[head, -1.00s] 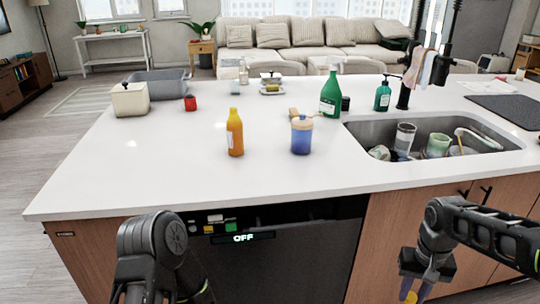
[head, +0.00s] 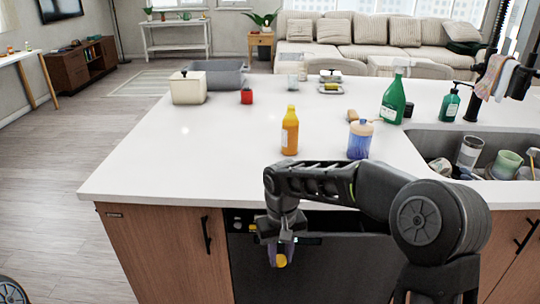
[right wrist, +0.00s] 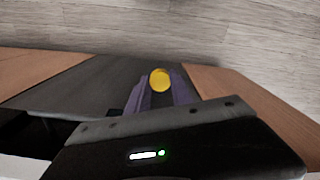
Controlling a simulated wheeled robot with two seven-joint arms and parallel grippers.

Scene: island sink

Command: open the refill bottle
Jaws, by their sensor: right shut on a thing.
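My right gripper (head: 281,259) is in front of the dishwasher, below the counter edge. Its purple fingers are shut on a small yellow round thing (head: 281,261), perhaps a cap. It also shows between the fingers in the right wrist view (right wrist: 160,80). An orange bottle (head: 290,136) stands upright on the counter, apart from the gripper. A larger green bottle (head: 394,101) with a white label stands upright farther back, left of the sink. I cannot tell by looks which one is the refill bottle. My left gripper is out of view.
A green pump bottle (head: 449,105) is by the sink (head: 428,146), which holds cups. The front-left counter (head: 170,165) is clear.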

